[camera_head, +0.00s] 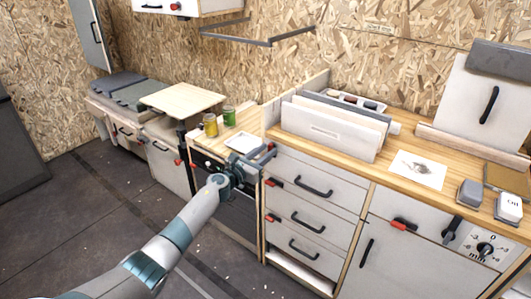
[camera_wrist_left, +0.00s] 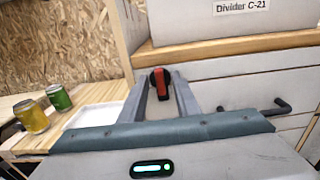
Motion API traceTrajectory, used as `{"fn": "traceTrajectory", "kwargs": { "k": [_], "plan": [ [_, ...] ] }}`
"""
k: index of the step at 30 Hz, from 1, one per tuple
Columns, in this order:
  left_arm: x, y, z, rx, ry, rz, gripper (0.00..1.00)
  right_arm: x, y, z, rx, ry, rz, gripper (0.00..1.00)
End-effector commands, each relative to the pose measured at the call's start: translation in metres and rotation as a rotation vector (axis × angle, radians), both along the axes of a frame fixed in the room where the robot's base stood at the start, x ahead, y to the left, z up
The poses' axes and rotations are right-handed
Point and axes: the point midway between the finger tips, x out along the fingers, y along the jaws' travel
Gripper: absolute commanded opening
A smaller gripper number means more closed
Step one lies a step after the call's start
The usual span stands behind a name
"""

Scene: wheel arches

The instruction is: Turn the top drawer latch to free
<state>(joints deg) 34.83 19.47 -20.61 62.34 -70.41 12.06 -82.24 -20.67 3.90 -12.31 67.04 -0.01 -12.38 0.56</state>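The top drawer latch, a red lever on a dark round base, shows in the wrist view (camera_wrist_left: 160,83) at the drawer's upper left corner, just under the wooden worktop. Its red lever stands about vertical in that view. My left gripper (camera_wrist_left: 162,88) has its two grey fingers apart, one on each side of the latch, with gaps visible; I cannot tell how deep the latch sits between them. In the head view my left gripper (camera_head: 266,155) is at the top left corner of the drawers and mostly hides this latch. The top drawer (camera_head: 335,183) is shut.
Below are more shut drawers with a red latch (camera_head: 273,182) and black handles (camera_head: 308,225). Left of the gripper are a yellow can (camera_head: 210,126), a green can (camera_head: 229,117) and a white tray (camera_head: 243,142). White dividers (camera_head: 330,133) stand on the worktop above.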

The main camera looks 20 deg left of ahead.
Motion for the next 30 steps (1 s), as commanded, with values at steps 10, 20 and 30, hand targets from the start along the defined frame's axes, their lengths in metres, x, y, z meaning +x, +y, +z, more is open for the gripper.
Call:
{"fn": "traceTrajectory", "kwargs": {
  "k": [10,20,30],
  "plan": [
    [-0.0002,0.0003,-0.0003,-0.002,0.001,0.000,0.00,-0.0006,0.0002,-0.0002,0.000,0.000,0.000,0.31],
    [-0.0002,0.0007,-0.0005,-0.068,0.026,0.000,0.00,-0.0002,0.0006,0.0010,0.002,-0.006,0.000,0.31],
    [0.0001,0.0018,-0.0010,-0.284,0.105,0.000,0.00,0.0009,0.0034,0.0049,0.008,-0.024,0.003,0.31]
  ]
}}
